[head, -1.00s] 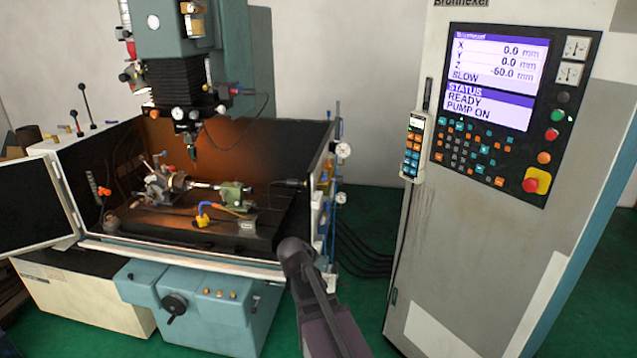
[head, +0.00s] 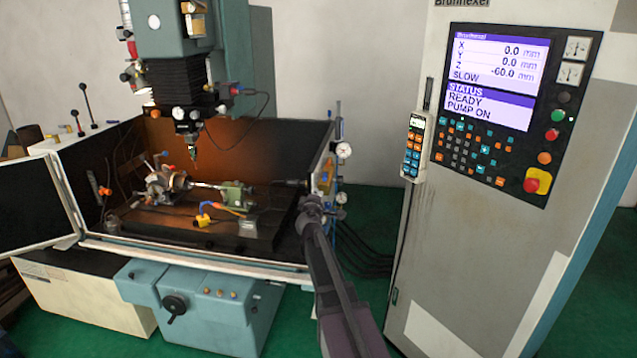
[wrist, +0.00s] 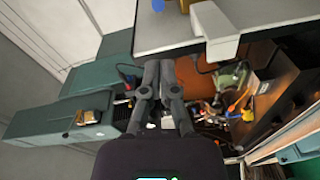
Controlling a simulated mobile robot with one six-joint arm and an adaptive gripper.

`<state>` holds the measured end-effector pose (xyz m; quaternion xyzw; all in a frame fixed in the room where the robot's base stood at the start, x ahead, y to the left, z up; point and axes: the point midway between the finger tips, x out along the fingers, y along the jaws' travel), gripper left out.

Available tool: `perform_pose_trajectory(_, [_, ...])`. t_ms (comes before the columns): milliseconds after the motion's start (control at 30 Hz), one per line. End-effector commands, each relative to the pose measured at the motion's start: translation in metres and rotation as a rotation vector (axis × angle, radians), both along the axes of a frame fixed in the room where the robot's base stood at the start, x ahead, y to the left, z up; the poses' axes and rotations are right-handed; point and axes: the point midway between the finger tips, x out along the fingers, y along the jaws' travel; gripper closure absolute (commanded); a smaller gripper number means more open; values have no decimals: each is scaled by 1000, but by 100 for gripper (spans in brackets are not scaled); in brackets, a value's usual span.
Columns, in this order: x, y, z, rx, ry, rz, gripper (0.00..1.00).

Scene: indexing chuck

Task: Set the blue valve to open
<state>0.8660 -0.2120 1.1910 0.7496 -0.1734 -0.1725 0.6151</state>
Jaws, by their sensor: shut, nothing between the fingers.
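My gripper (wrist: 160,66) is shut and empty in the wrist view, its two fingers close together at the middle. In the head view, the end of my arm (head: 313,210) is at the right front corner of the machine's tank, and its fingertips cannot be made out. In the head view, my arm stands close to the fittings on the tank's right side, and the valve's setting cannot be read.
The tank wall (head: 322,160) carries gauges (head: 343,150) and a yellow fitting (head: 325,177). A control cabinet (head: 470,240) stands to the right, its screen reading READY and PUMP ON. Black hoses (head: 365,245) run between machine and cabinet. A light grey bracket (wrist: 215,30) shows in the wrist view.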

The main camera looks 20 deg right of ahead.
Motion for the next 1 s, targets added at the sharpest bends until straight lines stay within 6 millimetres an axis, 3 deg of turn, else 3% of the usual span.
perform_pose_trajectory(367, [7, -5, -1, 2, 0, -3, 100])
perform_pose_trajectory(1000, [76, -43, -4, 2, 0, -5, 100])
